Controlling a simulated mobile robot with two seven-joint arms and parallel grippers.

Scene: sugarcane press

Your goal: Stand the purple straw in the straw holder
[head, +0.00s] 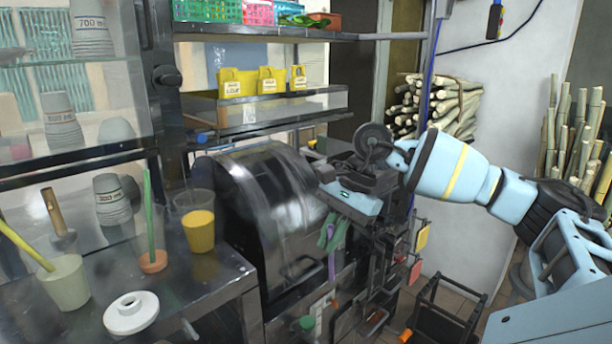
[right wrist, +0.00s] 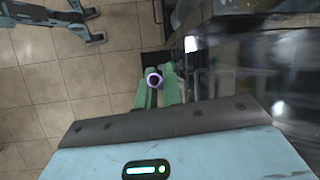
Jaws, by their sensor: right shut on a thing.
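The purple straw (head: 331,264) hangs roughly upright below my right gripper (head: 333,232), whose green fingers are shut on it. In the right wrist view the straw (right wrist: 154,76) shows end-on as a purple-rimmed ring between the green fingers (right wrist: 157,92). On the metal counter at the left, a white round piece with a central hole (head: 131,312) lies empty. Behind it, a green straw (head: 149,215) stands in an orange base (head: 153,262). I cannot tell for certain which piece is the straw holder. My left gripper is out of view.
A cup with a yellow straw (head: 65,284) and a cup of yellow juice (head: 199,232) stand on the counter (head: 185,300). The dark shiny press (head: 265,205) lies between my right gripper and the counter. Shelves rise behind. Cane bundles (head: 440,105) are at the right.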

